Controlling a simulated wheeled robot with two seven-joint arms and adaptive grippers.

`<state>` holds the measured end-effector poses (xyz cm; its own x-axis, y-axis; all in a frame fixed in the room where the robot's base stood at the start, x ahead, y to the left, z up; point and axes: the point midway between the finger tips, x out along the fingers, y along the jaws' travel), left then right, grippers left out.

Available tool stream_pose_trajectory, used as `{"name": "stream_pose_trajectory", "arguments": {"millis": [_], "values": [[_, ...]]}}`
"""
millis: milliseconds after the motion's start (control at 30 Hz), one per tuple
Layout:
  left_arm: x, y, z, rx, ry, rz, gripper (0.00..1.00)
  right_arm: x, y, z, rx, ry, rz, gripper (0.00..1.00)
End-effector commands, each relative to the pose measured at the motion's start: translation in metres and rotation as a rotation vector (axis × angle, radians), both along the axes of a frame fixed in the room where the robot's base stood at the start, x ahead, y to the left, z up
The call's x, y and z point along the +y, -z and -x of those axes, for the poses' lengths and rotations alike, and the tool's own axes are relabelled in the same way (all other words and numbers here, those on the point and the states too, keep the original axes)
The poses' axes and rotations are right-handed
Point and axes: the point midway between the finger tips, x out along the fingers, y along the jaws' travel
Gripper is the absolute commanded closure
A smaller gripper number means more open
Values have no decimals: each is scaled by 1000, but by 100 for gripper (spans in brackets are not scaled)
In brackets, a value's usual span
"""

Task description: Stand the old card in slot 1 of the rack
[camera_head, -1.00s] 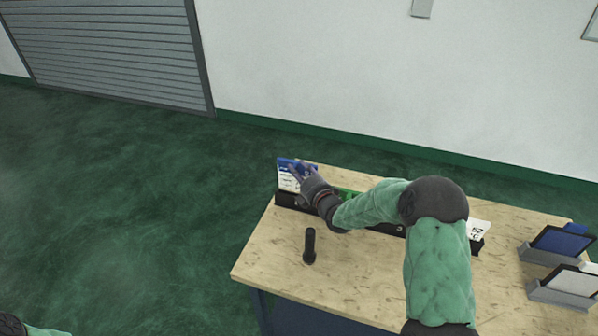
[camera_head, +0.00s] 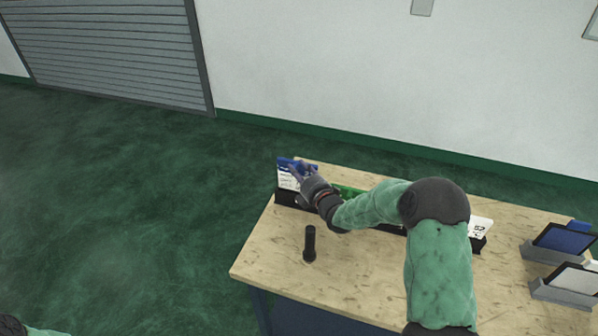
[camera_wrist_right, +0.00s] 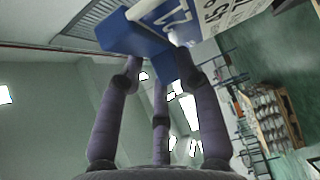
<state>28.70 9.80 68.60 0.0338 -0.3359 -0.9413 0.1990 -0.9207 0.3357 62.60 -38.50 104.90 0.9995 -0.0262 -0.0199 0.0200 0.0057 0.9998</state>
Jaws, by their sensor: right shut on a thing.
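A blue-and-white card (camera_head: 287,179) is upright at the left end of the long black rack (camera_head: 284,199). Its lower edge meets the rack's upper edge in the picture; I cannot tell how deep it sits. My right gripper (camera_head: 303,170) is shut on the card's blue upper part. In the right wrist view, the purple fingers (camera_wrist_right: 160,75) close around a blue piece (camera_wrist_right: 130,38), with the printed white and blue card face (camera_wrist_right: 205,15) beyond them. Slot numbers are not readable. My left gripper is out of view; only a bit of that arm shows at the lower left.
A green item (camera_head: 347,191) is in the rack's middle, partly behind my arm. A white card with black print (camera_head: 479,228) stands at its right end. Grey holders with dark-framed panels (camera_head: 565,239) are at the table's right.

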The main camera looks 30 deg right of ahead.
Motion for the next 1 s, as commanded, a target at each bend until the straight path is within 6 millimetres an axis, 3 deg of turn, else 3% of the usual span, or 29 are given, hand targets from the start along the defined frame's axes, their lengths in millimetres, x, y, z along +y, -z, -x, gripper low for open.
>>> {"name": "stream_pose_trajectory", "arguments": {"millis": [1000], "values": [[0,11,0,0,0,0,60,0,1,0,-1,0,0,100]]}}
